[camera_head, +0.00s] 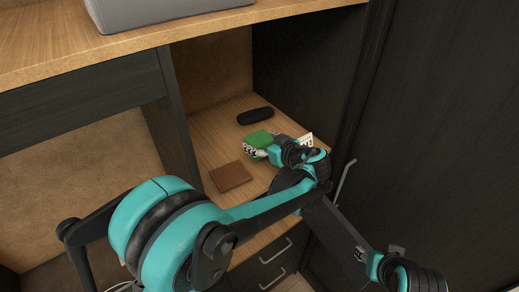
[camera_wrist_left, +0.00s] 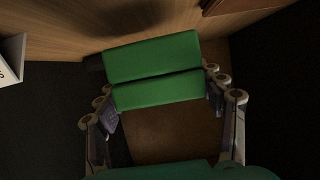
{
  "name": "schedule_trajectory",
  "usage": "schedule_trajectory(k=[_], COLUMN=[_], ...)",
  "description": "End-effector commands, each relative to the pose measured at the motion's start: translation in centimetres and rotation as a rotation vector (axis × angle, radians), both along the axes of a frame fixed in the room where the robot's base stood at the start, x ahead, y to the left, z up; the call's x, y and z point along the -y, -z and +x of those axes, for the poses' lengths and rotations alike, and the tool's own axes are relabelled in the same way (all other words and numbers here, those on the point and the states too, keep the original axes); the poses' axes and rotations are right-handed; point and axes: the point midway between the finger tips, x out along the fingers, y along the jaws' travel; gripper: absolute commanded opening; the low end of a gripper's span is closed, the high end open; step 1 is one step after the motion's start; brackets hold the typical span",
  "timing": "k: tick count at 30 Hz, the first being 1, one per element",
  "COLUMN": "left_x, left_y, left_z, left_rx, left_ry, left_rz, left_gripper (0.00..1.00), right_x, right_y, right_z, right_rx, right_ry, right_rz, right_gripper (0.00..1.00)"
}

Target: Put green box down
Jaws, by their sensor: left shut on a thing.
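The green box (camera_head: 259,139) is inside the open compartment below the counter, at the front of my left gripper (camera_head: 264,150). In the left wrist view the green box (camera_wrist_left: 153,57) spans the space between the fingers of my left gripper (camera_wrist_left: 160,88), with one finger at each side. It shows as two green faces split by a dark line. The gripper is shut on it. I cannot tell whether its underside touches the wooden shelf (camera_head: 205,150). My right gripper is not in view.
A black oblong case (camera_head: 255,116) lies behind the box. A flat brown square (camera_head: 231,176) lies in front, to the left. A small white card (camera_head: 306,139) stands to the right. Dark side panels (camera_head: 172,120) bound the compartment. A grey case (camera_head: 160,12) sits on the counter above.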

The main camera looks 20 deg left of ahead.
Motion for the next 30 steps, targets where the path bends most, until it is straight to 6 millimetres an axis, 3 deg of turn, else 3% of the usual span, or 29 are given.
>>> schedule_trajectory(k=[8,20,21,23,30], left_x=[0.0,0.0,0.0,0.0,0.0], left_y=[3.6,4.2,4.2,4.1,4.1], left_z=[0.0,0.0,0.0,0.0,0.0], left_rx=[0.0,0.0,-0.001,0.0,0.0], left_ry=[0.0,0.0,0.0,0.0,0.0], left_rz=[0.0,0.0,-0.001,0.0,0.0], left_gripper=[0.35,0.35,0.74,0.89,0.89], right_x=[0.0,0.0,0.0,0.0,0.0], right_y=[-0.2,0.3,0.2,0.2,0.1], right_z=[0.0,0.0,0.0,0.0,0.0], right_rx=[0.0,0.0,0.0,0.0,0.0], right_ry=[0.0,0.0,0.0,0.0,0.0], right_rz=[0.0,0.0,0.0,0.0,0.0], right_gripper=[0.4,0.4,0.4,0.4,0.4])
